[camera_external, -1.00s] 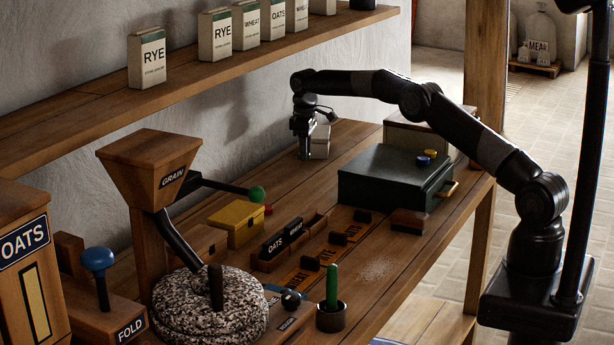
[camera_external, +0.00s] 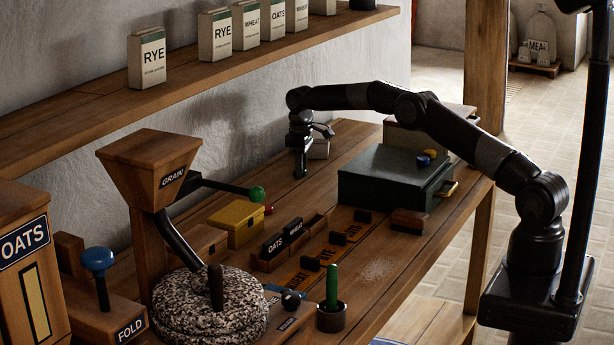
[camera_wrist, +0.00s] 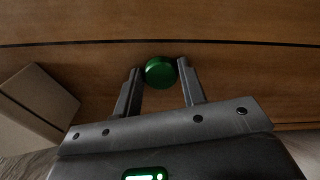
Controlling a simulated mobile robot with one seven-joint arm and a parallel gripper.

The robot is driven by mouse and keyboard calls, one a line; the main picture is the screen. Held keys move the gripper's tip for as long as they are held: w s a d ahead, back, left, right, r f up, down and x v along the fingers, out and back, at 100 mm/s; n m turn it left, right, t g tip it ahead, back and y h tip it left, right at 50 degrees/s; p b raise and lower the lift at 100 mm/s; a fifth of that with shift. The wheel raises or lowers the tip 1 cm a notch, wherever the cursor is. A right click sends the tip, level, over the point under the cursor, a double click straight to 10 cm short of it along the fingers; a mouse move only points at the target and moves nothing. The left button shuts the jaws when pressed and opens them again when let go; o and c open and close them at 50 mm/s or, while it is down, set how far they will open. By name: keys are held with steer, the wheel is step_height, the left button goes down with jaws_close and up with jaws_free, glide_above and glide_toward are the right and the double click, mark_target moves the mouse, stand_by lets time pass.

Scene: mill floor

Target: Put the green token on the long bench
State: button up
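The green token (camera_wrist: 160,72) is a small round disc, seen in the wrist view between the tips of my gripper (camera_wrist: 160,67). The two fingers stand apart, one on each side of it. Any gap beside the token is very thin, so I cannot tell whether the fingers press on it. Brown planks with dark seams lie behind it. In the outside view my gripper (camera_external: 300,174) points down at the far part of the long bench (camera_external: 345,142), its tips at or just above the wood. The token does not show there.
A pale block (camera_wrist: 38,100) stands close left of my gripper in the wrist view. In the outside view a dark green chest (camera_external: 390,178) bears a yellow token (camera_external: 430,153) and a blue one (camera_external: 423,161). A yellow box (camera_external: 237,222) stands nearer. A shelf (camera_external: 190,62) runs above.

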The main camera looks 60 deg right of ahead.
steer(key=o, duration=0.3)
step_height(320, 180, up, 12)
steer(key=shift+r, duration=0.15)
stand_by(0.6)
steer(key=shift+d, duration=0.1)
stand_by(0.3)
